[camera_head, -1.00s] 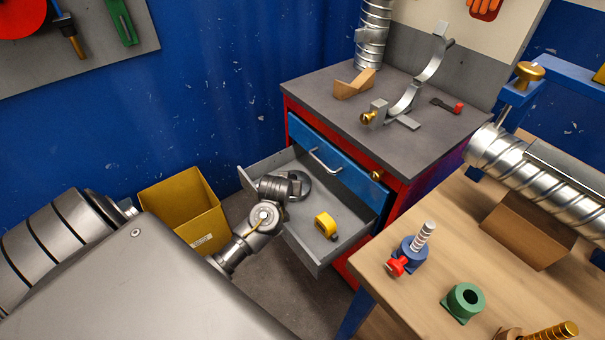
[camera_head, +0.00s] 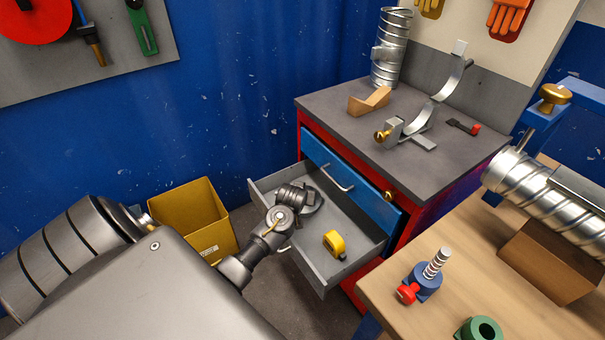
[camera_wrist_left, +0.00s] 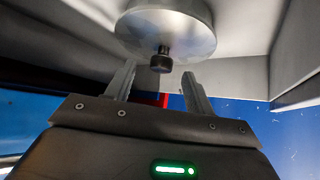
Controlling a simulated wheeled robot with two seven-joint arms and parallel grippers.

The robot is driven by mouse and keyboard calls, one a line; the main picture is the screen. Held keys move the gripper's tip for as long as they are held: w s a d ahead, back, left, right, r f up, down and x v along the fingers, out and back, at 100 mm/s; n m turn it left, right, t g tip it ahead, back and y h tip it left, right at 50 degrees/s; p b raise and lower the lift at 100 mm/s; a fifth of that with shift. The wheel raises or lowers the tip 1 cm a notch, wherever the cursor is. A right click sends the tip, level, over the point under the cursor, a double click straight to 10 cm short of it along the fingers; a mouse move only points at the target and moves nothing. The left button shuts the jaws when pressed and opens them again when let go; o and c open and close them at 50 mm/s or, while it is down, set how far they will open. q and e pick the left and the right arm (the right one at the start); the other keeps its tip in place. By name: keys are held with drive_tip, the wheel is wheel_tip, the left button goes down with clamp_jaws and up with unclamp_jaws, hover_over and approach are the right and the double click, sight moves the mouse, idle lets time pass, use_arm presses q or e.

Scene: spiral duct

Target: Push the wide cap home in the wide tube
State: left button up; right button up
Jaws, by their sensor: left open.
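The wide cap (camera_wrist_left: 168,30) is a round grey metal disc with a dark knob at its middle, in the left wrist view. In the head view its dark rim (camera_head: 316,204) shows partly behind my left gripper (camera_head: 300,196), inside the open drawer (camera_head: 345,227). My left gripper also shows in the wrist view (camera_wrist_left: 159,72), with its fingers open and apart on either side below the knob. The knob is not clamped. One spiral metal tube (camera_head: 550,196) lies on the wooden table; another (camera_head: 390,52) stands on the cabinet. I cannot tell which is the wide one.
A yellow tape measure (camera_head: 334,243) lies in the drawer. A yellow bin (camera_head: 195,222) stands left of it. The cabinet top (camera_head: 350,128) holds a metal bracket and a wooden block. The wooden table (camera_head: 400,312) holds a blue clamp piece (camera_head: 425,282) and a green ring (camera_head: 480,329).

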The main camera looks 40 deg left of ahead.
use_arm(q)
drive_tip(key=x, duration=0.4)
drive_tip(key=shift+a+f, duration=0.2)
drive_tip(key=shift+a, duration=0.15)
drive_tip(key=shift+w+d+r, duration=0.1)
drive_tip(key=shift+d+r, duration=0.1)
drive_tip(key=shift+d, duration=0.1)
drive_tip(key=shift+c, duration=0.3)
drive_tip(key=shift+a, duration=0.1)
drive_tip(key=shift+c, duration=2.4)
drive_tip(key=c, duration=0.5)
clamp_jaws()
use_arm(e)
drive_tip(key=shift+w+d+f, duration=0.3)
drive_tip(key=shift+w+d, duration=0.1)
drive_tip(key=shift+w, duration=0.3)
use_arm(q)
drive_tip(key=shift+r, duration=0.1)
